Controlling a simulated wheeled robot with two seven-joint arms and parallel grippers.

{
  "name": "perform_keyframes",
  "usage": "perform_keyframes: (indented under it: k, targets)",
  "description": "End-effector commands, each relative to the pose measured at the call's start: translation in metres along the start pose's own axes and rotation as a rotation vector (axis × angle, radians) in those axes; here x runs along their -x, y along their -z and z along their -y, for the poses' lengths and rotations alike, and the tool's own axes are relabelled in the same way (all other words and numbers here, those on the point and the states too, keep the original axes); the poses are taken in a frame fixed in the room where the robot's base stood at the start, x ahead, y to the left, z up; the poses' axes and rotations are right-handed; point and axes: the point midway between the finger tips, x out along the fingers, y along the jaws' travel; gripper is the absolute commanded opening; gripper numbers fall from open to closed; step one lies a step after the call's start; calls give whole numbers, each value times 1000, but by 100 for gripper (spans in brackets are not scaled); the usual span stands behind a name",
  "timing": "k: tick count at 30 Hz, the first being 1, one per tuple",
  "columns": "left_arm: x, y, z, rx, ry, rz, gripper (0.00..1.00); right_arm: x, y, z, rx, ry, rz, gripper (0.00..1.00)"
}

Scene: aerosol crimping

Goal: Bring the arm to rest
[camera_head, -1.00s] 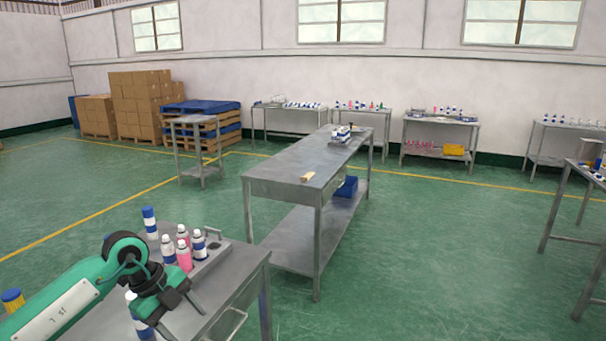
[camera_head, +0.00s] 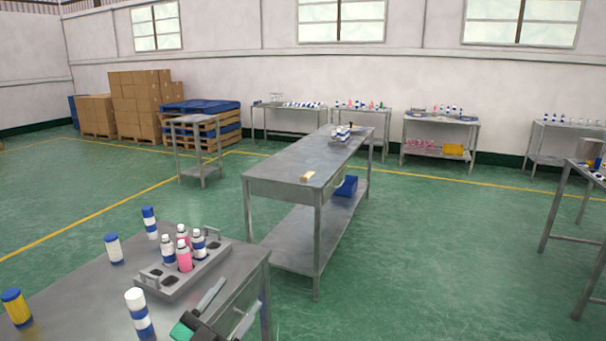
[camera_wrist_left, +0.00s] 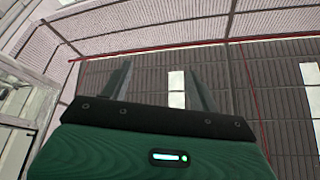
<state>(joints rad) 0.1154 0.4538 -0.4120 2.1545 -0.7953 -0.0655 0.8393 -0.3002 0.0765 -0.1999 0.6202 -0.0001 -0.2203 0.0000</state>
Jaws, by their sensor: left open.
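My left gripper (camera_head: 228,308) is at the bottom of the head view, by the near right edge of the near table (camera_head: 75,290). Its two fingers are apart with nothing between them. In the left wrist view, the open gripper (camera_wrist_left: 158,88) points toward the ceiling and windows, and no object is between the fingers. A grey rack (camera_head: 165,283) on the near table holds several white, blue and pink bottles (camera_head: 184,258). My right gripper is not in these views.
Near the rack stand a blue and white can (camera_head: 149,222), a white can with a blue cap (camera_head: 114,249), a white-topped can (camera_head: 139,312) and a yellow can with a blue cap (camera_head: 16,307). A long metal table (camera_head: 300,165) stands beyond. Green floor (camera_head: 420,250) is clear to the right.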

Motion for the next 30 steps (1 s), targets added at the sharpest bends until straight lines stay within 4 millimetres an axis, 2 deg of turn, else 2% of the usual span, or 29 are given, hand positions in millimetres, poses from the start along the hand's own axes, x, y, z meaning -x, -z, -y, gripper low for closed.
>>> perform_keyframes:
  k: [3,8,11,15,18,21,30]
  targets:
    - [31,-31,14,68,174,191,62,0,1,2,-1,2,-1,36]
    - [90,-78,18,144,333,506,62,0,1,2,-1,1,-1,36]
    - [136,-104,9,193,383,726,62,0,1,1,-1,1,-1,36]
    - [208,-129,-18,266,383,1045,62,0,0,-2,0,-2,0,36]
    - [256,-135,-42,315,342,1246,62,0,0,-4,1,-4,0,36]
    - [294,-134,-64,358,285,1404,62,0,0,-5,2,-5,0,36]
    - [379,-107,-118,474,76,1735,62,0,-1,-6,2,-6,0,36]
